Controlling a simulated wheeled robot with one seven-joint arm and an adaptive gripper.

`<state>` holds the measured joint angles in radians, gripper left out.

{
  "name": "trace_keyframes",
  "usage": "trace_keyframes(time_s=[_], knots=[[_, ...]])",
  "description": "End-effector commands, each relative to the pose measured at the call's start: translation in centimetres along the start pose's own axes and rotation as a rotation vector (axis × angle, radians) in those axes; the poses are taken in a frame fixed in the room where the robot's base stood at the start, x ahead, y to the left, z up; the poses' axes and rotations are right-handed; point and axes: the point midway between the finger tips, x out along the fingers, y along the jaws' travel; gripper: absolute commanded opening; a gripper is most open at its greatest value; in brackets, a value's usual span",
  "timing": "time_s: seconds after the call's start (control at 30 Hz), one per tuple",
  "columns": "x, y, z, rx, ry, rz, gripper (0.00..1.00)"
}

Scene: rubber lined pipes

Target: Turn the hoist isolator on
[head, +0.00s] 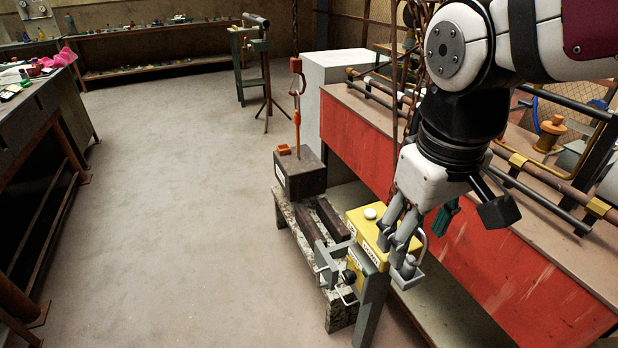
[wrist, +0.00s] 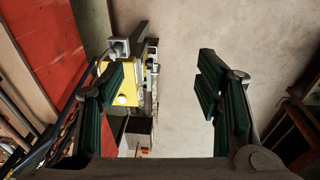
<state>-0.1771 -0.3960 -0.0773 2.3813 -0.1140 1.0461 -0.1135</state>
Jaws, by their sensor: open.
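A yellow control box (head: 366,236) with a white round button on top and a label on its side stands on a grey post (head: 371,312). I take it as the hoist isolator's station, but cannot tell which part is the isolator switch. A grey bracket with a black knob (head: 349,276) is on its left side. The yellow box also shows in the wrist view (wrist: 122,84), partly behind my left-hand finger. My gripper (wrist: 160,80) is open and empty, above and near the box. Contact cannot be told. The switch position is not readable.
A dark block (head: 299,172) with an orange hook and chain sits on a worn wooden stand (head: 300,215) behind the box. A red-sided bench (head: 480,240) with pipes is close on the right. The floor (head: 180,200) to the left is clear.

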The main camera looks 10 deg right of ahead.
Motion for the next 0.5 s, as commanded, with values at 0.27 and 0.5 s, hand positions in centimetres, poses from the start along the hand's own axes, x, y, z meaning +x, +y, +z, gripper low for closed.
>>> trace_keyframes(time_s=[0.27, 0.5], knots=[[7.1, -0.3, -6.1, -0.267, -0.239, 0.054, 0.59], [14.0, -1.3, -10.5, -0.497, -0.440, 0.133, 0.59]])
